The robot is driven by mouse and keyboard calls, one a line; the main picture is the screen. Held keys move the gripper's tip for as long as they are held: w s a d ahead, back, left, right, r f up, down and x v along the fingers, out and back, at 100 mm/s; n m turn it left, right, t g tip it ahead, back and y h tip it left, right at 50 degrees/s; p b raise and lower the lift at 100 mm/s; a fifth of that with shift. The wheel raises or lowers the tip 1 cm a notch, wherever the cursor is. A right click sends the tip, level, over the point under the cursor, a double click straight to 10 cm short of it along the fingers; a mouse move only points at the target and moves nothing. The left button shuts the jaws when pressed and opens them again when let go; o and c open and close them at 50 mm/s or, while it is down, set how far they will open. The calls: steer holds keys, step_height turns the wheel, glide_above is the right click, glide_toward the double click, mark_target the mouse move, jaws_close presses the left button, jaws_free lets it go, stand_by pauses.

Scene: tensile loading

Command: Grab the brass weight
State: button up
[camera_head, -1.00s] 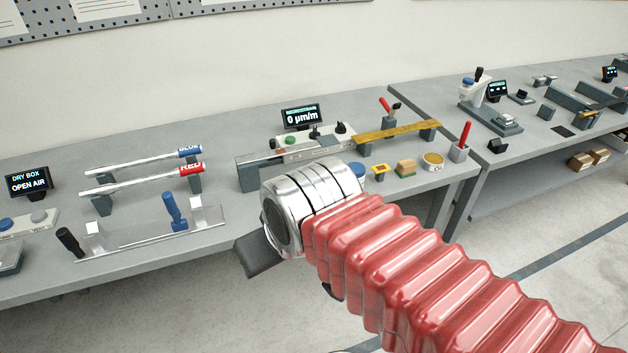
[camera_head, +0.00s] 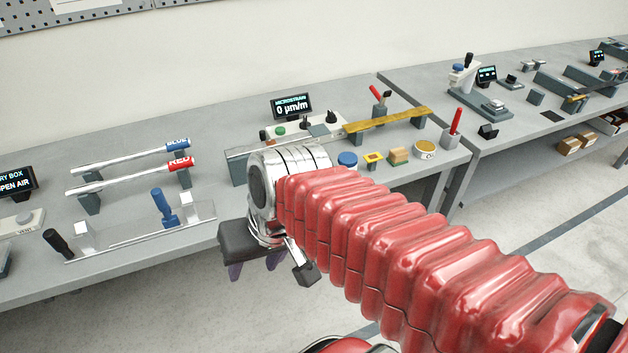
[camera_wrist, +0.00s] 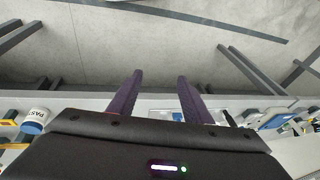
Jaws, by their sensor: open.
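I cannot make out a thing that is clearly the brass weight in either view. A brass-coloured flat bar (camera_head: 387,122) lies across dark supports on the bench in the head view. A round tin with a yellow top (camera_head: 425,149) stands in front of it. My gripper (camera_head: 254,267) hangs off the bench's front edge, fingers down, left of these things. In the wrist view its two purple fingers (camera_wrist: 160,77) are apart, with only floor and the bench edge between them. It is empty. My arm may hide part of the bench.
Along the bench front stand a blue-topped jar (camera_head: 347,160), a small yellow-framed piece (camera_head: 373,159) and a tan block (camera_head: 398,155). A red-handled tool (camera_head: 455,122) stands upright at right. Blue (camera_head: 135,157) and red (camera_head: 140,174) labelled bars lie on stands at left. Floor is clear in front.

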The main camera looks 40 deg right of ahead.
steer(key=w+a+f+m+g+y, duration=0.1)
steer(key=w+a+f+m+y, duration=0.25)
steer(key=m+y, duration=0.3)
steer(key=w+d+m+t+y, duration=0.3)
steer(key=w+d+m+t, duration=0.25)
steer(key=w+m, duration=0.45)
steer(key=d+f+m+t+h, duration=0.2)
steer(key=d+m, duration=0.4)
steer(key=d, duration=0.3)
steer(key=d+f+m+t+h, duration=0.3)
steer(key=d+m+h, duration=0.3)
steer(key=d, duration=0.3)
steer(key=d+f+m+t+h, duration=0.3)
steer(key=d+m+t+h, duration=0.1)
steer(key=d, duration=0.6)
steer(key=shift+w+f+m+t, duration=0.2)
steer(key=shift+w+m+t, duration=0.2)
steer(key=shift+m, duration=0.65)
steer(key=shift+d+h, duration=0.1)
steer(key=shift+h, duration=0.15)
